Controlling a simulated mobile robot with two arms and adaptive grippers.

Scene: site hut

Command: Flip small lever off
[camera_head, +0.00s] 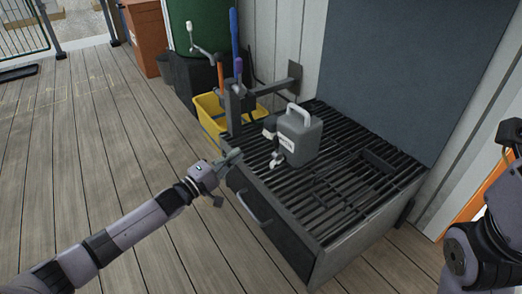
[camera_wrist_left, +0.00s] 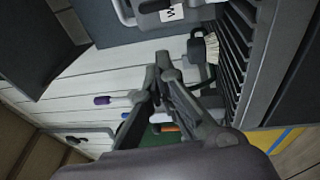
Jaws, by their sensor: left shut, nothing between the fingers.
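A white-knobbed rod (camera_head: 190,28) also rises behind the bucket. My left gripper (camera_head: 236,155) is shut and empty, at the front left edge of the grating, apart from the jug. In the left wrist view its fingers (camera_wrist_left: 163,62) are together, and part of the jug with its label (camera_wrist_left: 172,13) shows at the top. My right gripper is out of view.
A dark upright post and wall bracket (camera_head: 270,88) stand behind my left gripper. A yellow bucket (camera_head: 211,117) and several coloured handles are beside it. A drawer handle (camera_head: 254,208) juts from the unit's front. The plank floor (camera_head: 90,150) at left is clear.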

